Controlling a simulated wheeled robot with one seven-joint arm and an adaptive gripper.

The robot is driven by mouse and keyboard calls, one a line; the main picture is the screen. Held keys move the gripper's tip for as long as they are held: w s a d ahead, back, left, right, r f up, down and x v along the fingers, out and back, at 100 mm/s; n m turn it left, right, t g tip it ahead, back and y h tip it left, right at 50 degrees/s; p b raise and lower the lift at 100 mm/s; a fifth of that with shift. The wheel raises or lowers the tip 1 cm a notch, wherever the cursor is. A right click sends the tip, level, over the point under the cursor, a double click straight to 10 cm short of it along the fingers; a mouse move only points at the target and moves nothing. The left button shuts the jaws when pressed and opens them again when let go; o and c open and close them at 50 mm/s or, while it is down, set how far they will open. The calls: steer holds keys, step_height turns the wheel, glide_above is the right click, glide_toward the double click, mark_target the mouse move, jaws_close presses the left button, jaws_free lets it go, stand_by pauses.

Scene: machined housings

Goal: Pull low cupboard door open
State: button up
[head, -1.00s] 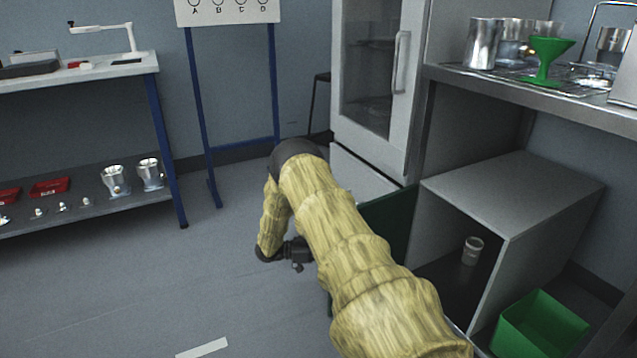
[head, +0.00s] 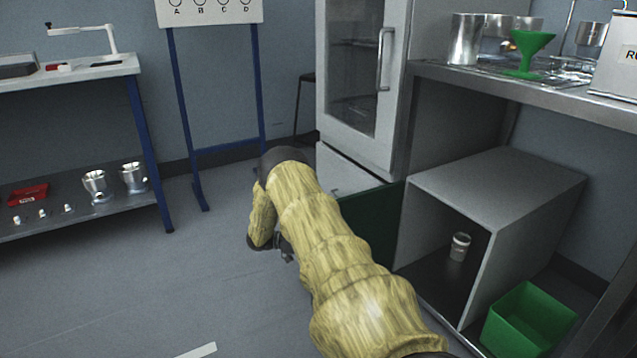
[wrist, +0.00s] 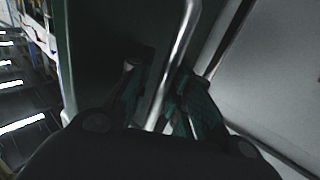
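The low cupboard (head: 500,185) is a grey box under the bench at the right. Its dark green door (head: 375,222) stands swung open at the cupboard's left side, partly hidden by my arm. In the head view my gripper (head: 284,250) is low beyond my arm and mostly hidden. In the wrist view a bright metal bar handle (wrist: 176,65) runs between the two fingers of my gripper (wrist: 160,95). The fingers look spread around the handle, with a dark gap on the left; contact on the right is unclear.
A small cup (head: 460,246) stands inside the cupboard. A green bin (head: 530,315) sits on the floor beside it. A white glass-doored cabinet (head: 365,90) stands behind. The floor (head: 130,290) to the left is clear up to the shelf table (head: 75,215).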

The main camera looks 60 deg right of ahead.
steer(key=shift+o, duration=0.2)
steer(key=shift+w+a, duration=0.4)
steer(key=shift+w, duration=0.1)
steer(key=v, duration=1.2)
steer(key=shift+a+h, duration=0.15)
steer(key=shift+h, duration=0.15)
